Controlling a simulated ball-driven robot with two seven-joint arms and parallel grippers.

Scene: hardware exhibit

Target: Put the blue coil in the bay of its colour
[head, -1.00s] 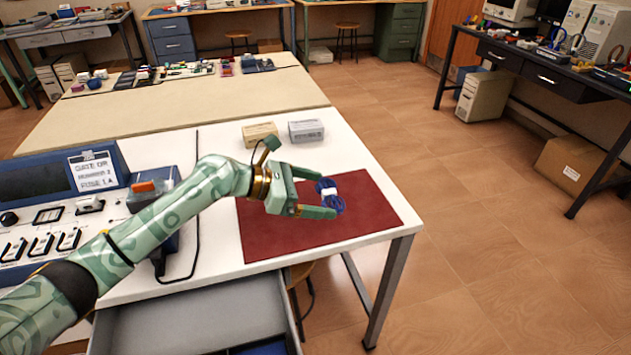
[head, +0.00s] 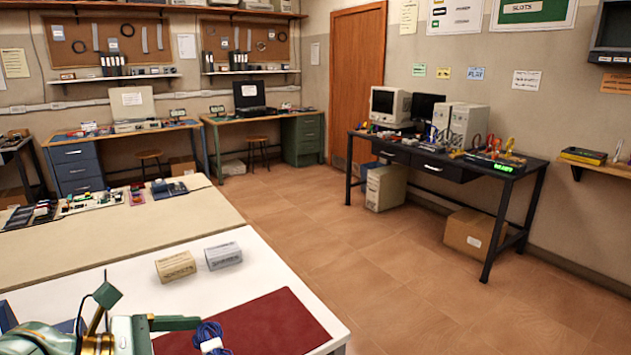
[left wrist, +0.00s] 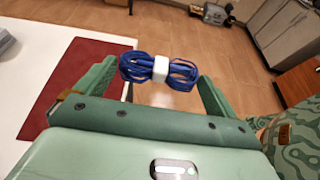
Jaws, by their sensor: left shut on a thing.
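The blue coil (left wrist: 180,72), a bundle of blue cable with a white band around its middle, is held between the fingers of my left gripper (left wrist: 158,82) in the left wrist view. In the head view the coil (head: 207,335) shows at the bottom, above the dark red mat (head: 268,322), with part of my left gripper (head: 185,324) beside it. The lower part of the gripper is cut off by the picture edge. My right gripper is not in view.
Two small boxes, one tan (head: 175,265) and one grey (head: 223,255), stand on the white table (head: 120,277). A black bench (head: 440,160) with computers and colourful items stands at the right wall. A cardboard box (head: 474,232) is under it. The floor between is clear.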

